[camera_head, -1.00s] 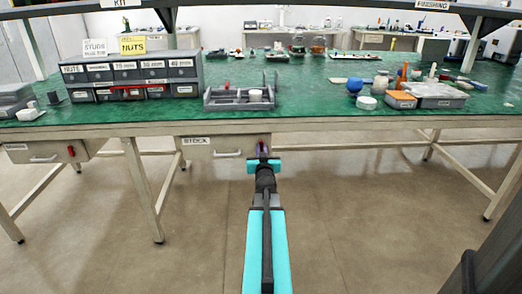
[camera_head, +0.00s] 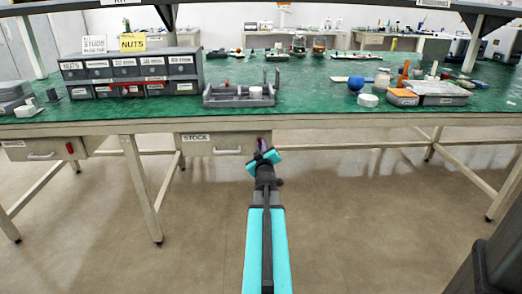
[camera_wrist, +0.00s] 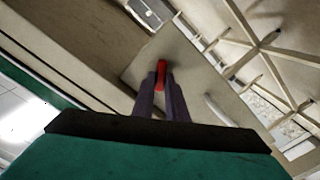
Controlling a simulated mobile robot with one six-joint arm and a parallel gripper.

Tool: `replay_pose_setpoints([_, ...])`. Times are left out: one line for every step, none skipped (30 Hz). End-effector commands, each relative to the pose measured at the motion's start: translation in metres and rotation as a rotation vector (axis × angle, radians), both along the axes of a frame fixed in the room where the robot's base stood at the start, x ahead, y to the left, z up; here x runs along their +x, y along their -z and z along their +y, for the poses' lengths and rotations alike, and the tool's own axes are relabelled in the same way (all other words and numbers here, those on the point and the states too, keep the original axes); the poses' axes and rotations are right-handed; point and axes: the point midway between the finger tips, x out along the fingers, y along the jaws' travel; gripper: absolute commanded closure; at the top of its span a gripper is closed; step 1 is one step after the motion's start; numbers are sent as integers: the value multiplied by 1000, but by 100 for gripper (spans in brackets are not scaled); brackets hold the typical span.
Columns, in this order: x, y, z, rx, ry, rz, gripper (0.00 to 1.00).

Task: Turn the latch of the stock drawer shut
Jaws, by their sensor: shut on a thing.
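The stock drawer (camera_head: 222,149) is under the green bench, with a STOCK label and a pale bar handle (camera_head: 228,151). It looks closed. Its red latch (camera_wrist: 160,72) shows in the wrist view between my fingertips, at a slant to the handle (camera_wrist: 216,110). My gripper (camera_head: 262,148) is at the drawer's right end, shut on the latch, with the wrist rolled to a tilt. In the head view my gripper mostly hides the latch. The drawer front (camera_wrist: 183,62) appears tilted in the wrist view.
Another drawer (camera_head: 22,154) with a red latch (camera_head: 70,148) is at the left. The bench top (camera_head: 310,105) above holds a grey tray (camera_head: 238,101), a bin rack (camera_head: 130,76) and small parts. Bench legs (camera_head: 141,190) stand left of my arm. The floor around my arm is clear.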

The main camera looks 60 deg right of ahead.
Motion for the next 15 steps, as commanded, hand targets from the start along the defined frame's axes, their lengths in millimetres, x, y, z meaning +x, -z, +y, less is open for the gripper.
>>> replay_pose_setpoints([-1, 0, -3, -27, 4, 33, 100])
replay_pose_setpoints([-1, 0, -3, -44, 4, 57, 100])
replay_pose_setpoints([-1, 0, -3, -67, 4, 89, 100])
replay_pose_setpoints([-1, 0, -3, -83, 4, 111, 100])
replay_pose_setpoints([-1, 0, -3, -100, 4, 134, 100])
replay_pose_setpoints([-1, 0, -3, -122, 4, 166, 100])
replay_pose_setpoints([-1, 0, -3, -139, 4, 189, 100])
replay_pose_setpoints([-1, 0, -2, -155, 4, 211, 100])
replay_pose_setpoints([-1, 0, -2, -177, 4, 242, 100])
replay_pose_setpoints([-1, 1, -2, -194, 4, 266, 100])
replay_pose_setpoints([-1, 1, -2, -210, 4, 289, 100])
replay_pose_setpoints([-1, 1, -2, -232, 5, 320, 100])
replay_pose_setpoints([-1, 1, -2, -249, 5, 344, 100])
replay_pose_setpoints([-1, 1, -2, -265, 5, 366, 100])
replay_pose_setpoints([-1, 1, -2, -288, 5, 398, 100])
